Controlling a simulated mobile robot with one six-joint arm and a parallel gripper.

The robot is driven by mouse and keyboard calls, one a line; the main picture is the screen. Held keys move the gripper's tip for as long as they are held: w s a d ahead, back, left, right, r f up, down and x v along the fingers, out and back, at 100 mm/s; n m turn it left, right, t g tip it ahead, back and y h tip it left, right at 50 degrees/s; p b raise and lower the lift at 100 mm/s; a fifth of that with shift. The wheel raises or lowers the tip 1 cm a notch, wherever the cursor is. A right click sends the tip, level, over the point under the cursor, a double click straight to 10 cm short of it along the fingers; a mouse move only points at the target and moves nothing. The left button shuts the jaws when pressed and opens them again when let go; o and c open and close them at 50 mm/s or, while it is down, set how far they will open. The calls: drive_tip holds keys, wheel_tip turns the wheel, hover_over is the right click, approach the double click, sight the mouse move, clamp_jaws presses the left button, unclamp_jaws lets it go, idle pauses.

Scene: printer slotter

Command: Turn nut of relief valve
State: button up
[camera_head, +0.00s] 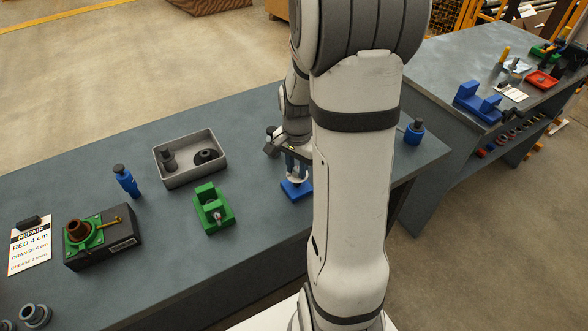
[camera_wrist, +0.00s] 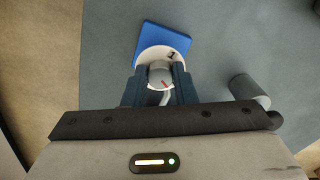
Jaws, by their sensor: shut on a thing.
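The relief valve shows as a blue base (camera_head: 297,190) near the front edge of the table, partly hidden by my arm. In the wrist view its blue base (camera_wrist: 155,37) carries a white disc (camera_wrist: 153,54) with black marks. In the head view my gripper (camera_head: 297,168) points down at the valve, and the nut is hard to make out there.
A grey tray (camera_head: 190,178) with dark parts and a green fixture (camera_head: 213,208) stand to the left. A blue bottle (camera_head: 127,181) and a black box (camera_head: 102,250) are further left. A blue-bodied item (camera_head: 414,132) stands right of my arm. A grey cylinder (camera_wrist: 248,88) lies close right of my gripper.

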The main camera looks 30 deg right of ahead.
sight(297, 170)
drive_tip(key=n+b, duration=0.1)
drive_tip(key=n, duration=0.2)
drive_tip(key=shift+w+d+n, duration=0.1)
drive_tip(key=shift+n, duration=0.2)
drive_tip(key=shift+r+n, duration=0.15)
drive_tip(key=shift+n, duration=1.25)
drive_tip(key=shift+w, duration=0.1)
drive_tip(key=o, duration=0.7)
drive_tip(key=shift+o, duration=1.4)
drive_tip(key=shift+b, duration=0.3)
wheel_tip(297, 170, up, 8)
drive_tip(key=shift+f, duration=0.15)
